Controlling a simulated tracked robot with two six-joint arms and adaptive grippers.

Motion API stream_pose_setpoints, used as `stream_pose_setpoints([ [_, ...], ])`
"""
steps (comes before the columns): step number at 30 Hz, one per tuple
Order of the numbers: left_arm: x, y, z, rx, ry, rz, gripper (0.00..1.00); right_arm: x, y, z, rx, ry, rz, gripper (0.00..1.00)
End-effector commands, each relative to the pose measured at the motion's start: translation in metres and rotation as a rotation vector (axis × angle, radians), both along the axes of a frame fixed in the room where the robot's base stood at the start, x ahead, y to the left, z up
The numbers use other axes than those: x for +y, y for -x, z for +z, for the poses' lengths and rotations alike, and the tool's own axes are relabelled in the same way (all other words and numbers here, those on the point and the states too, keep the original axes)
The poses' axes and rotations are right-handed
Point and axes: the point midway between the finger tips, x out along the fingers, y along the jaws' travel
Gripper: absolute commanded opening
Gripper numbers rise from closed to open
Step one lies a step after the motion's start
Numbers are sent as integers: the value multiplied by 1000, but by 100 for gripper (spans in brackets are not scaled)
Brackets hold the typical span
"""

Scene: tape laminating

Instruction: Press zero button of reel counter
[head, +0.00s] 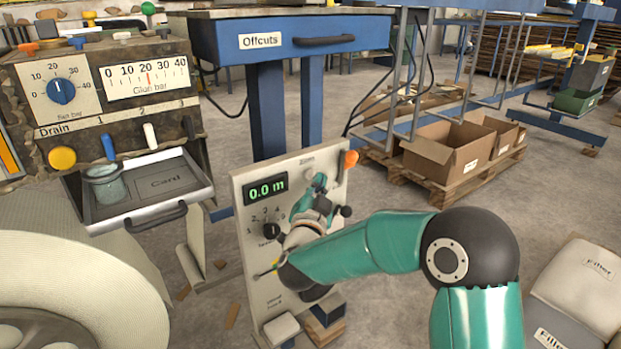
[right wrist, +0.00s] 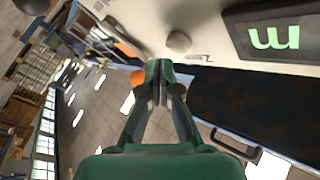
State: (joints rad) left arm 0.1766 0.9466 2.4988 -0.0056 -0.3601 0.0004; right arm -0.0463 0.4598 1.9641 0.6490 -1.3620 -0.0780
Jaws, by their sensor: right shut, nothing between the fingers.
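The reel counter (head: 291,237) is an upright pale panel with a green-on-dark display (head: 266,189) reading 0.0 m and a black selector knob (head: 271,231) below it. My right gripper (head: 320,181) is shut and empty, in front of the panel just beside the button. In the right wrist view the button (right wrist: 178,41) shows uncovered just above the fingertips (right wrist: 158,70). A small gap shows there, but the depth between tip and button is hard to judge. My left gripper is out of view.
An orange knob (head: 351,159) stands at the panel's upper right edge, close to the gripper. A control box (head: 100,90) with gauges and a card tray (head: 150,185) is at left. A large white roll (head: 80,260) lies below it. Cardboard boxes (head: 445,150) stand behind.

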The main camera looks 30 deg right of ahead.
Motion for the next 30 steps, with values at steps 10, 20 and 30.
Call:
stream_pose_setpoints([
  [10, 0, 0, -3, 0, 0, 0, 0, -1, 4, 0, -1, 0, 0, 0],
  [20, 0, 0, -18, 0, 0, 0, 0, -3, 36, -1, -2, 0, -1, 0],
  [30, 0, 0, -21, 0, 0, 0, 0, -4, 50, 1, -1, 0, -1, 0],
])
